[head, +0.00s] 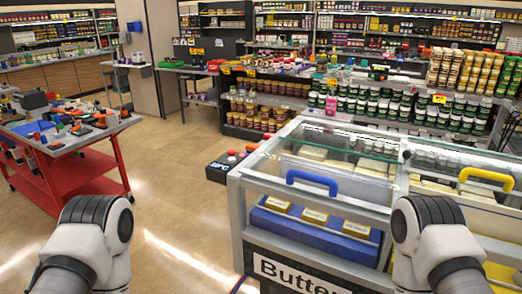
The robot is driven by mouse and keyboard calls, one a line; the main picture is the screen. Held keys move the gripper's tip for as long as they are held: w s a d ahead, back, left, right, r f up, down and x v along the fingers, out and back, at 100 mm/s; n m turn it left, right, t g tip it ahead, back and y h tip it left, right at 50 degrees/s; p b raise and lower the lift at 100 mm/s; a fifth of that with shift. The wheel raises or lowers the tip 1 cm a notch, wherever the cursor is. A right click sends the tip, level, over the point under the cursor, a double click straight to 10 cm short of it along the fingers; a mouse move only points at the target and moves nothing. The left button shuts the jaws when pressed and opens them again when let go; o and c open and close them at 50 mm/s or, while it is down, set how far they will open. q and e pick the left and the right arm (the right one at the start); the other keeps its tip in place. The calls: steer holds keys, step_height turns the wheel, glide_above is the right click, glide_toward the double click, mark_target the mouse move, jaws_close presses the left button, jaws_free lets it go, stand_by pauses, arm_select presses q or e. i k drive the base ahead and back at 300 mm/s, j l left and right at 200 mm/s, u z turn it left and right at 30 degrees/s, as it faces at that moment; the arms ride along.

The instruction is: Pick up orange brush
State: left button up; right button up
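I cannot make out an orange brush for sure. Several small orange and orange-red items lie among tools on the grey top of a red cart (75,183) at the left. One is an orange item (105,119) near the top's right side. They are too small to tell whether one is a brush. Rounded links of both my arms show at the bottom left and bottom right. Neither of my grippers is in view.
A glass-topped freezer (315,228) labelled "Butter", with blue and yellow handles, stands at the right. Bare floor (165,195) lies between cart and freezer. Stocked shelves (400,105) stand behind.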

mark_target(250, 148)
steer(key=i+j+z, duration=0.45)
steer(key=j, duration=0.15)
steer(key=i+j+z, duration=0.4)
steer(key=j, duration=0.3)
steer(key=i+j+z, duration=0.1)
steer(key=j+z, duration=0.35)
steer(key=j, duration=0.3)
steer(key=i+j+z, duration=0.1)
steer(key=j+z, duration=0.3)
steer(key=j, duration=0.45)
steer(key=j+z, duration=0.45)
steer(key=j, duration=0.4)
